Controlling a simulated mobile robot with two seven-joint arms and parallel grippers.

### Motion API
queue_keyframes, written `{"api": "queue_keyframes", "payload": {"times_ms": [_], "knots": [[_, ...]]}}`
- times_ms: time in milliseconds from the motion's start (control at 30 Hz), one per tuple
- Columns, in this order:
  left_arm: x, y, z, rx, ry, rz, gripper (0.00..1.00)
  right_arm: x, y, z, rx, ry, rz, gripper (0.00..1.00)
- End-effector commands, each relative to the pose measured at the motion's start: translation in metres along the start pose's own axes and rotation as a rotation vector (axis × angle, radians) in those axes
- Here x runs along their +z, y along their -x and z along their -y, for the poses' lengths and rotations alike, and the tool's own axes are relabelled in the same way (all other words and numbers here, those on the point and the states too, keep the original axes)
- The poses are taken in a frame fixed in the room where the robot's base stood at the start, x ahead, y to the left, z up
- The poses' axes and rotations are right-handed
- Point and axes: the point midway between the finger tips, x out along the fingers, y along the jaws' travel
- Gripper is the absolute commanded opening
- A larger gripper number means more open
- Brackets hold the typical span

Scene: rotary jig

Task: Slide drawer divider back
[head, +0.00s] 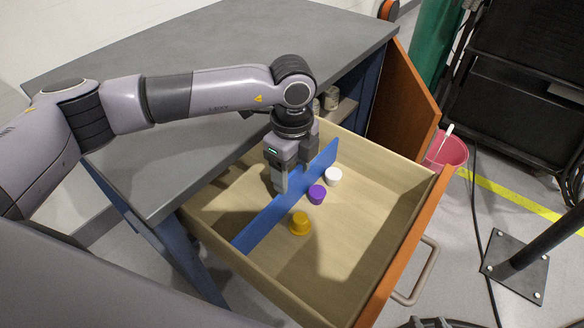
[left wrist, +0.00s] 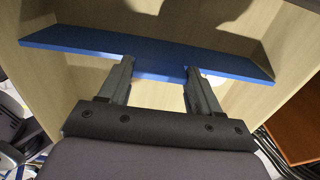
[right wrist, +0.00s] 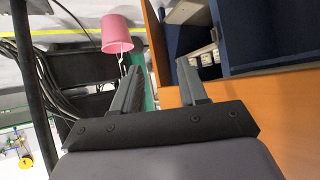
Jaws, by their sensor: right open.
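The blue drawer divider (head: 264,222) stands upright across the pulled-out wooden drawer (head: 340,265). In the left wrist view the divider (left wrist: 85,41) crosses beyond my fingertips. My left gripper (head: 293,174) is inside the drawer on the divider's cabinet side, its fingers pointing down.
An orange door (head: 405,100) stands open beside the drawer. A pink bucket (head: 447,153) is on the floor. The drawer handle (head: 422,275) sticks out.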

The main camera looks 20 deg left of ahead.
Motion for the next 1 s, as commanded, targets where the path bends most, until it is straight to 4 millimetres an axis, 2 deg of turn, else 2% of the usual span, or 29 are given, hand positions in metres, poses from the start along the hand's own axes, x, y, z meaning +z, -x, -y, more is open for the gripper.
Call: {"api": "queue_keyframes", "payload": {"times_ms": [33,100,200,400,500,800,833,900,1000], "knots": [[0.0,0.0,0.0,0.0,0.0,0.0,0.31,-0.001,-0.001,0.0,0.0,-0.001,-0.002,0.43],[0.0,0.0,0.0,0.0,0.0,-0.001,0.09,-0.002,-0.001,0.0,0.0,-0.001,-0.004,0.43],[0.004,0.0,0.0,0.001,0.002,0.0,0.09,-0.004,-0.002,0.0,0.0,-0.001,-0.009,0.43],[0.039,0.0,0.0,0.001,0.006,0.001,0.09,-0.005,-0.003,0.0,0.001,0.0,-0.013,0.43],[0.049,0.0,0.0,0.001,0.004,0.002,0.09,-0.004,-0.003,0.0,0.0,0.0,-0.012,0.43],[0.051,0.0,0.0,0.001,0.001,0.003,0.09,-0.004,-0.003,0.0,0.0,0.0,-0.01,0.43],[0.051,0.0,0.0,0.001,0.001,0.003,0.73,-0.004,-0.003,0.0,0.0,0.0,-0.01,0.43],[0.051,0.0,0.0,0.001,0.001,0.003,0.89,-0.003,-0.002,0.0,0.0,0.0,-0.007,0.43],[0.051,0.0,0.0,0.001,0.001,0.003,0.89,-0.001,-0.002,0.0,-0.001,-0.001,-0.004,0.43]]}}
